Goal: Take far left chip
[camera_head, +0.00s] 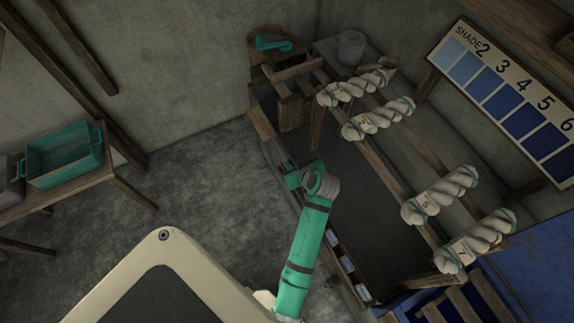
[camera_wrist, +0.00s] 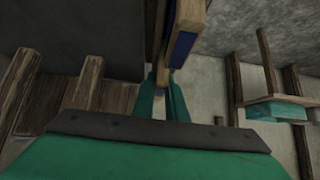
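Small blue-toned chips (camera_head: 362,292) sit in a row along the wooden rail at the near left side of the loom frame. Part of the row is hidden behind my teal arm. My gripper (camera_head: 290,178) is over the left part of that rail in the head view. A dark blue face with a tan wooden edge (camera_wrist: 184,42) shows just beyond the fingertips. I cannot tell whether it is a chip or touches the fingers.
White twisted yarn hanks (camera_head: 440,195) lie across the frame's bars on the right. A numbered shade board (camera_head: 510,103) hangs on the back wall. A teal crate (camera_head: 64,155) sits on a wooden bench at left. Grey floor (camera_head: 215,185) between is clear.

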